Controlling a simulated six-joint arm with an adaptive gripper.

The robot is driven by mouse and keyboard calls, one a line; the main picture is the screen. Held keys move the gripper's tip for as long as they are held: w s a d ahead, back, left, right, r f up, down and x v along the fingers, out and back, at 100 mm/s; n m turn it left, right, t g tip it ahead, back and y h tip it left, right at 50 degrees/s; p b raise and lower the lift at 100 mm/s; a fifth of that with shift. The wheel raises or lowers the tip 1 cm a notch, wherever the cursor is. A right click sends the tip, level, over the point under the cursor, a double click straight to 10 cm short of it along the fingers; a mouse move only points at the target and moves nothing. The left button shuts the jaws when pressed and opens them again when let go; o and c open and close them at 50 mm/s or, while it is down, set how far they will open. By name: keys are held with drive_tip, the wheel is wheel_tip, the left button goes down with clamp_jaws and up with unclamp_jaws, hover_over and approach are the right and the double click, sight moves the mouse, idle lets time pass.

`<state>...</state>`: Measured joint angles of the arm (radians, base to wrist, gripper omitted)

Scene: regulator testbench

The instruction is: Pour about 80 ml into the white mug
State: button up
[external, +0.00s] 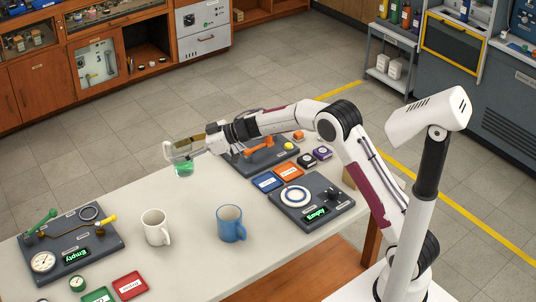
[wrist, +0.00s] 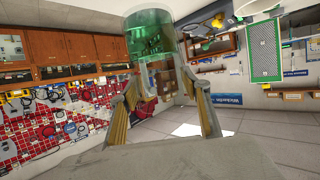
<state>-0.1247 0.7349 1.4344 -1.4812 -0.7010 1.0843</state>
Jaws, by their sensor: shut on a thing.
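My gripper (external: 190,146) is shut on a clear glass jug (external: 171,152) with green liquid in its lower part. The jug looks roughly upright and is held in the air near the table's far edge. In the wrist view the jug (wrist: 150,32) is at the top, between the fingers of my gripper (wrist: 163,92). The white mug (external: 155,228) stands upright on the table, below the jug in the picture and apart from it. Most of its inside is hidden.
A blue mug (external: 230,224) stands right of the white mug. A dark panel with a gauge and "Empty" display (external: 75,256) is at left; another "Empty" panel (external: 313,213) is at right. Coloured trays (external: 130,286) lie in front. Bare table (external: 190,262) surrounds the mugs.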

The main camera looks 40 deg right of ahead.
drive_tip(key=shift+w+a+f+n+g+y, duration=0.1)
drive_tip(key=shift+w+a+n+g+y, duration=0.15)
drive_tip(key=shift+a, duration=0.3)
drive_tip(key=shift+w+a+n+g+y, duration=0.15)
drive_tip(key=shift+w+a, duration=0.1)
drive_tip(key=shift+a, duration=0.25)
drive_tip(key=s+a+f+n+g+y, duration=0.1)
drive_tip(key=a+f+n+g+y, duration=0.1)
drive_tip(key=a+f+n+g, duration=0.3)
drive_tip(key=shift+s+a+f+n+g, duration=0.3)
drive_tip(key=shift+a+f+g, duration=0.3)
drive_tip(key=shift+a+f, duration=1.6)
